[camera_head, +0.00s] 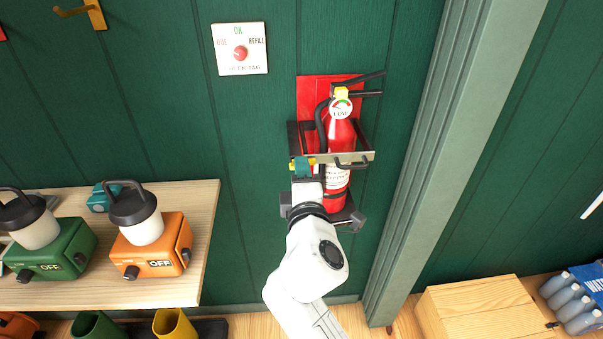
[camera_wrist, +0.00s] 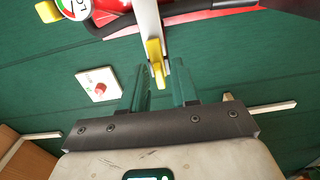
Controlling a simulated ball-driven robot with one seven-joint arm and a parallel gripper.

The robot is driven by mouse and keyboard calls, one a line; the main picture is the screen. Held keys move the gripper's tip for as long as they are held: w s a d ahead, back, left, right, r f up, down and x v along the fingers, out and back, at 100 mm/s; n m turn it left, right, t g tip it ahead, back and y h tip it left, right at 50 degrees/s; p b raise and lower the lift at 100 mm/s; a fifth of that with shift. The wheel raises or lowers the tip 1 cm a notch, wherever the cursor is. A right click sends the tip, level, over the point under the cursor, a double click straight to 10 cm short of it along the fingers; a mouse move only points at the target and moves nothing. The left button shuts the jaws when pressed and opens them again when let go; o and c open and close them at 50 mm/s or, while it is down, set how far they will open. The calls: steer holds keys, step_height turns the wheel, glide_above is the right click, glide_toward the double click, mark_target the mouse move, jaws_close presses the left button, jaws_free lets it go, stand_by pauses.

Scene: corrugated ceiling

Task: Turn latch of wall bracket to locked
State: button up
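The wall bracket (camera_head: 293,136) is a dark frame on a red back plate, holding a red fire extinguisher (camera_head: 336,180) upright. A metal strap (camera_head: 350,157) crosses its front, and a yellow latch (camera_head: 312,161) is at the strap's left end. In the wrist view, the yellow latch (camera_wrist: 155,62) lies at the tips of my gripper (camera_wrist: 161,75), in line with the gap between the two teal fingers. The fingers are apart, with room visible beside the latch. In the head view, my gripper (camera_head: 302,168) is just below the strap's left end, and it partly hides the latch.
A white sign with a red knob (camera_head: 241,50) is on the green wall, upper left of the bracket. A wooden shelf (camera_head: 205,235) with green and orange devices stands left. A grey-green post (camera_head: 420,170) rises right of the bracket, with a wooden crate (camera_head: 480,305) beyond it.

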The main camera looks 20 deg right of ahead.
steer(key=shift+o, duration=0.4)
steer(key=shift+s, duration=0.1)
steer(key=b+v, duration=0.1)
steer(key=v, duration=0.9)
steer(key=shift+s+a, duration=0.15)
steer(key=shift+s, duration=0.15)
steer(key=s+d+f+m+g, duration=0.4)
steer(key=s+d+f, duration=0.15)
steer(key=f, duration=0.25)
steer(key=s+d+f+m+g, duration=0.4)
steer(key=d+f+m+g, duration=0.15)
steer(key=f, duration=0.25)
steer(key=s+f+m+g+y, duration=0.2)
steer(key=s+f, duration=0.3)
steer(key=s, duration=0.4)
steer(key=s+f+m+g+y+p, duration=0.1)
steer(key=s+f+m+g+y, duration=0.2)
steer(key=s, duration=0.5)
step_height(320, 180, down, 3)
steer(key=shift+s+a+r+g, duration=0.15)
steer(key=shift+s+r+g, duration=0.2)
steer(key=shift+g, duration=0.5)
